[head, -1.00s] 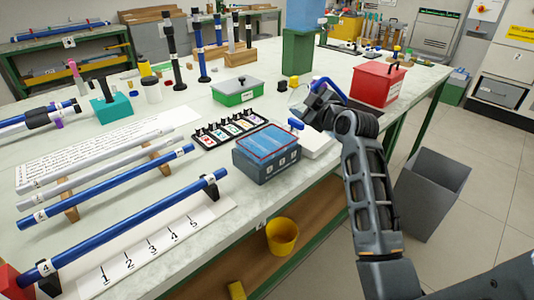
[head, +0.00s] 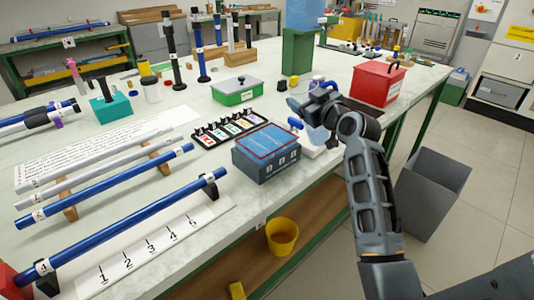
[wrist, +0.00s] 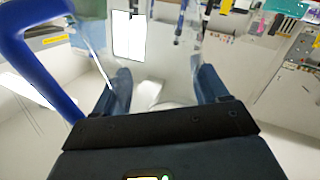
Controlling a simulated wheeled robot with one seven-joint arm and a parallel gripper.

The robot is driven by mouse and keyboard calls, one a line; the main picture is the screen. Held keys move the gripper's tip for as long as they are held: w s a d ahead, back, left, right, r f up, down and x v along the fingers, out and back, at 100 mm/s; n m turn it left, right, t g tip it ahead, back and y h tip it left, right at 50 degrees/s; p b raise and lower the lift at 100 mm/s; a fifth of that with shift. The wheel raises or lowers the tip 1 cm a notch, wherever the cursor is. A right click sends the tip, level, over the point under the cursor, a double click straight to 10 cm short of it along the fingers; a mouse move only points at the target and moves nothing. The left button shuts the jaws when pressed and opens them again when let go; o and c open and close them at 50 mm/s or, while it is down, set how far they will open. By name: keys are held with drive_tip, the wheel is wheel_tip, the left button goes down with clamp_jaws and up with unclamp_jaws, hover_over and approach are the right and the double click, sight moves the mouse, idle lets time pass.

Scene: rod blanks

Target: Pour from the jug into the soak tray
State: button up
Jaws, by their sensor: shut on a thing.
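My gripper (head: 312,102) is over the far right side of the bench, shut on a clear jug (head: 318,132) with a blue handle. In the wrist view the blue handle (wrist: 38,62) curves at the left, and clear wall shows between the fingers (wrist: 163,88). The jug looks tilted, its pale bluish body low over a white tray (head: 312,151), which I take for the soak tray. My gripper and a blue-grey box hide part of this tray. I cannot tell whether liquid is leaving the jug.
The blue-grey box (head: 266,160) stands just left of the tray. A red box (head: 376,86) is behind my gripper to the right. A green box with a grey lid (head: 238,92) and a card rack (head: 228,130) stand left. A grey bin (head: 432,190) is on the floor.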

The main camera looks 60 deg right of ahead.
sight(298, 85)
drive_tip(key=shift+w+a+f+m+t+b, duration=0.3)
drive_tip(key=shift+w+a+f+m+b, duration=0.2)
drive_tip(key=shift+w+a+m, duration=0.2)
clamp_jaws()
drive_tip(key=shift+a+m, duration=0.2)
drive_tip(key=shift+m, duration=0.3)
drive_tip(key=shift+f, duration=0.1)
drive_tip(key=shift+w, duration=0.1)
drive_tip(key=shift+w+r+p, duration=0.15)
drive_tip(key=shift+r+p, duration=1.75)
drive_tip(key=shift+r, duration=0.8)
drive_tip(key=shift+f, duration=0.1)
